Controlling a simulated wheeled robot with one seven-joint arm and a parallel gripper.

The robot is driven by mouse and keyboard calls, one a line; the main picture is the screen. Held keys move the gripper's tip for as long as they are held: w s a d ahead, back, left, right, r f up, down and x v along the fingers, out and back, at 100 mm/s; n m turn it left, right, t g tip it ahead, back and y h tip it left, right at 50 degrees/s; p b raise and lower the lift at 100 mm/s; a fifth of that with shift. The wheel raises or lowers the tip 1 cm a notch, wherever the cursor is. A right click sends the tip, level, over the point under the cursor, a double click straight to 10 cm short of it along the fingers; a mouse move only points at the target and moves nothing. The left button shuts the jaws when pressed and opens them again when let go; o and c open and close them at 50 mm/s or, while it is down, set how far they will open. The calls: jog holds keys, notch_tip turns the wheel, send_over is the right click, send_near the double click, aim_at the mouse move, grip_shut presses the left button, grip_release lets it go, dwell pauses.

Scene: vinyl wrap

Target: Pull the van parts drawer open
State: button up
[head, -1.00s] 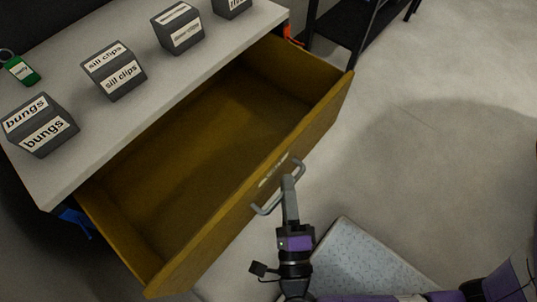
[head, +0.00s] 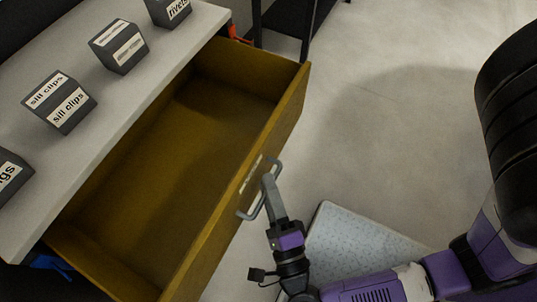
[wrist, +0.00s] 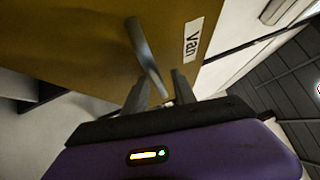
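The van parts drawer (head: 160,190) is a brown, empty drawer pulled well out from under the grey worktop. Its front also shows in the wrist view (wrist: 80,45), with a white label reading "van" (wrist: 193,40). A grey bar handle (head: 275,165) is fixed to the front; it shows close up in the wrist view (wrist: 143,50). My gripper (head: 268,182) is at the handle, outside the drawer front. In the wrist view its two fingers (wrist: 160,78) stand either side of the bar and appear closed on it. The exact contact is partly hidden.
On the worktop (head: 110,120) stand dark labelled boxes, including sill clips (head: 60,102) and rivets (head: 168,10). A pale speckled mat (head: 350,245) lies on the floor near my arm. A black rack (head: 290,30) stands at the back. Floor (head: 400,120) to the right is clear.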

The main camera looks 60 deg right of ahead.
jog(key=v, duration=0.7)
jog(key=shift+s+a+b, duration=0.25)
jog(key=shift+b, duration=0.2)
jog(key=shift+a+f, duration=0.1)
